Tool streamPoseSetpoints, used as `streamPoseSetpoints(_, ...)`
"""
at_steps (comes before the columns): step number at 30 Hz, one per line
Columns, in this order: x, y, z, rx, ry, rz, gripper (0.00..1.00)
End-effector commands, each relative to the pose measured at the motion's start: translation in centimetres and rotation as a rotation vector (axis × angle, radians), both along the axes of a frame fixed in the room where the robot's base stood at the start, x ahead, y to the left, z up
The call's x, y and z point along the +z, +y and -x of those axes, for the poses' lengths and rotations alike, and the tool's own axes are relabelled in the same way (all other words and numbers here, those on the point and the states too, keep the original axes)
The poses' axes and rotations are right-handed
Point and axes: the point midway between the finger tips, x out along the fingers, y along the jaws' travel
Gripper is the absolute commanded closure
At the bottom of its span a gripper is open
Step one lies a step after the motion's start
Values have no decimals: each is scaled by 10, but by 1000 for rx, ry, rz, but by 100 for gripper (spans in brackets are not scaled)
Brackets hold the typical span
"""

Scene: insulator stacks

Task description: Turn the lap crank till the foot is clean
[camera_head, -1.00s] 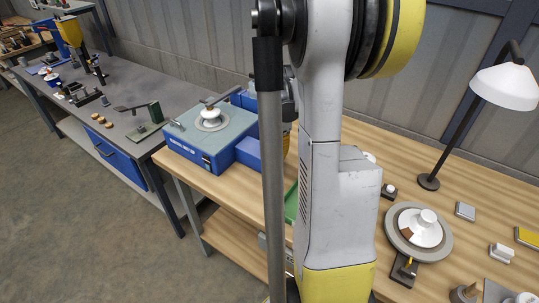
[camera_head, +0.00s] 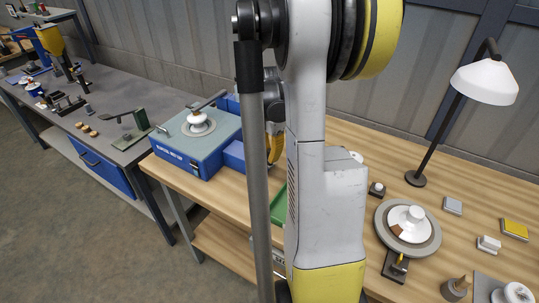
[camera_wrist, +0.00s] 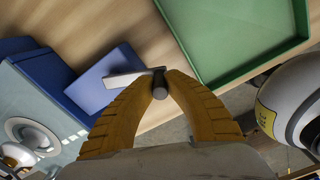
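The blue lap machine (camera_head: 190,150) with a teal top stands at the bench's left end. A white insulator (camera_head: 198,122) sits on a round plate on it, under a dark lever. Its foot faces down and is hidden, so its cleanness cannot be seen. A lower blue block (camera_wrist: 100,85) adjoins the machine. My gripper (camera_wrist: 161,76) is over the front edge of this block; its yellow fingers are closed around the dark crank handle (camera_wrist: 159,92). The pale crank arm (camera_wrist: 122,80) points left from the handle.
A green tray (camera_wrist: 225,77) lies right of the crank. A round grey plate (camera_head: 432,243) with another white insulator, a lamp (camera_head: 485,82) and small blocks stand on the bench's right. A grey bench (camera_head: 100,112) with tools is at the left.

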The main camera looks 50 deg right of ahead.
Motion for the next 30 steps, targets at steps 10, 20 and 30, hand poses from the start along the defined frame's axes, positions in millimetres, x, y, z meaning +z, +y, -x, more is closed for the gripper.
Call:
streamPoseSetpoints(10,0,0,0,-1,0,0,61)
streamPoseSetpoints(20,39,0,0,-1,0,0,61)
streamPoseSetpoints(30,107,0,0,-1,0,1,61)
